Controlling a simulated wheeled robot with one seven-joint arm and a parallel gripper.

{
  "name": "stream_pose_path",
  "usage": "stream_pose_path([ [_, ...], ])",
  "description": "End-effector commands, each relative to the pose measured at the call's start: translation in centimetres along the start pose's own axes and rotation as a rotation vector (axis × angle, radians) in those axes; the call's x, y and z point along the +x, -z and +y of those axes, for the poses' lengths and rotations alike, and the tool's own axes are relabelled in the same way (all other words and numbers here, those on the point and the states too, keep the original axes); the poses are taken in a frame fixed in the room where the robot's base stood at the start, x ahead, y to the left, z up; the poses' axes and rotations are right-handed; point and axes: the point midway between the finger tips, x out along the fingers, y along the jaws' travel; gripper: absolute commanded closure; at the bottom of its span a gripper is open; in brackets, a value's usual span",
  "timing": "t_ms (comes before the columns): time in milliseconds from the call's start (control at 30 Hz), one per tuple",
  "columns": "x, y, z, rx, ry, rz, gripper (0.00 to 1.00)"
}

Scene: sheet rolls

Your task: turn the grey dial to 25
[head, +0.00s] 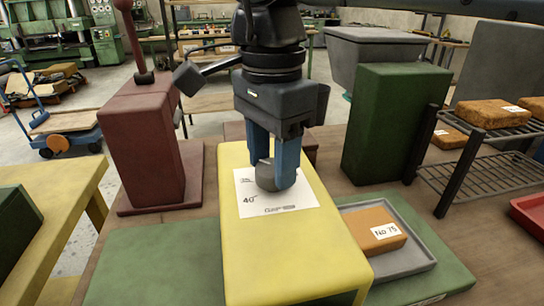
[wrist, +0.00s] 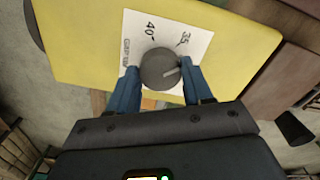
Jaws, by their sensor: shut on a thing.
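The grey dial (head: 265,176) sits on a white card (head: 250,204) on top of the yellow box (head: 290,255). In the wrist view the dial (wrist: 157,66) is seen from above, with a pale pointer line toward its right side. The printed numbers 40 and 35 show on the card there; other numbers are hidden or out of sight, and I see no 25. My gripper (head: 274,180) points down with its blue fingers on either side of the dial, shut on it. The fingers also show in the wrist view (wrist: 160,74).
A dark red machine (head: 145,150) stands to the left and a tall green block (head: 395,125) behind right. A grey tray (head: 418,262) with an orange block (head: 374,228) labelled No 75 lies right of the yellow box. A black wire rack (head: 480,165) stands further right.

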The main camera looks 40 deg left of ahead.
Motion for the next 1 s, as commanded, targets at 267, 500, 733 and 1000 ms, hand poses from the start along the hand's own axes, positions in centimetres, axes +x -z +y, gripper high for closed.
stream_pose_path([
  [267,-0.01,0.12,-0.04,0.263,0.001,0.002,0.80],
  [500,-0.04,0.14,-0.09,0.491,0.003,0.003,0.80],
  [733,-0.04,0.18,-0.09,0.710,0.003,0.003,0.80],
  [1000,-0.03,0.18,-0.11,0.966,0.003,0.002,0.80],
])
